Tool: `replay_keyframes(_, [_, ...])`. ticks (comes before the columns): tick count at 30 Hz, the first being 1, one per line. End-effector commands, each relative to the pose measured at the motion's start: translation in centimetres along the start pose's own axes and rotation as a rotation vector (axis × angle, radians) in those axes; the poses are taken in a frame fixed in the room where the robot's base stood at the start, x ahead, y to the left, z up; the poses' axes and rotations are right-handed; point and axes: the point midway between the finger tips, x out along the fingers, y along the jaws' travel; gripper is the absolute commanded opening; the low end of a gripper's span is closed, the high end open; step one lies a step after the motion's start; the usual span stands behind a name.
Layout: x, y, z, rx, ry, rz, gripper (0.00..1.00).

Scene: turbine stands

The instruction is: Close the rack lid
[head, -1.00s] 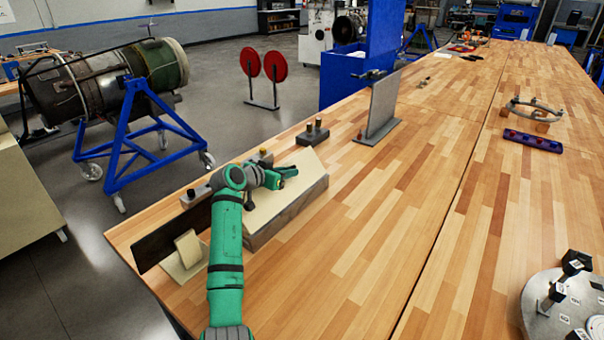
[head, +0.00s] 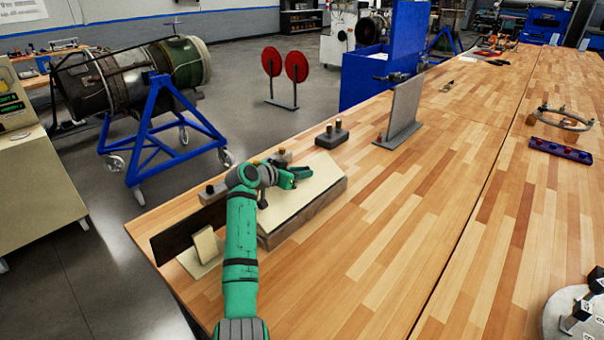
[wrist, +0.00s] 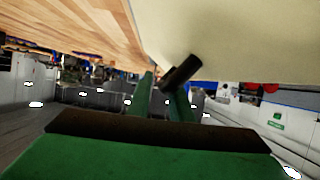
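The rack is a grey box (head: 318,211) on the near left of the wooden bench. Its lid, a cream panel (head: 312,198), lies over the top at a slant; I cannot tell whether a gap is left under it. The two green fingers (wrist: 162,97) are apart, with the knob in front of the right one.
A dark upright plate (head: 188,233) and a small cream wedge (head: 205,245) stand left of the box. A grey block with dark pegs (head: 331,137) and a grey upright panel (head: 402,108) are farther back. The bench (head: 400,230) right of the box is clear.

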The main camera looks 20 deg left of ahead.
Motion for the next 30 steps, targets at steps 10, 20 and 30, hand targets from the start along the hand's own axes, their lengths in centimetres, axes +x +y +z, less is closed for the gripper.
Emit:
replay_keyframes(10, [0.3,0.4,-0.1,0.002,-0.001,0.006,0.2])
replay_keyframes(20, [0.1,0.1,0.1,0.0,-0.001,0.002,0.2])
replay_keyframes(30, [-2.6,0.0,0.1,-0.001,0.002,0.0,0.2])
